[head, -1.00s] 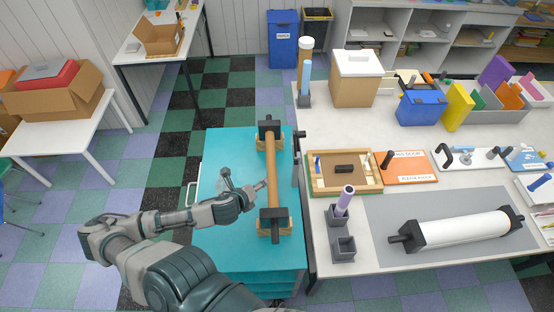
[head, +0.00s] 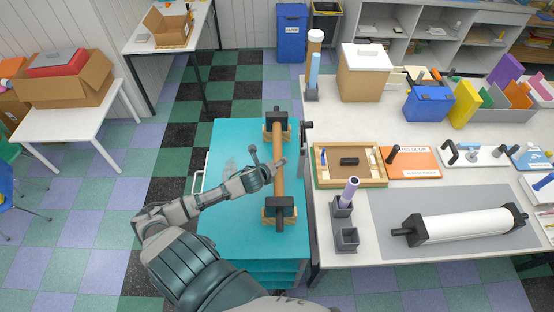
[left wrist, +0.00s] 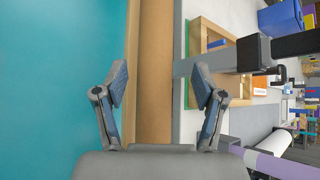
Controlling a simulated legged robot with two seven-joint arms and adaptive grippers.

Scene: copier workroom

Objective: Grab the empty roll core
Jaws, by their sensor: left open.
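The empty roll core (head: 277,147) is a brown cardboard tube with black end pieces. It lies across two wooden cradles on a teal cart top. My left gripper (head: 278,165) is at the middle of the tube. In the left wrist view the core (left wrist: 156,40) runs straight out between the open fingers of my left gripper (left wrist: 160,84). One finger stands over each side of the tube, and I cannot tell whether either touches it. The gripper hides part of the core. My right gripper is not in view.
The teal cart top (head: 228,140) is otherwise clear. To its right a white table (head: 335,262) holds a wooden tray (head: 318,182), grey cups (head: 347,240) and a white roll (head: 465,225) with black ends. A dark bracket (head: 306,135) stands at the table's edge near the core.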

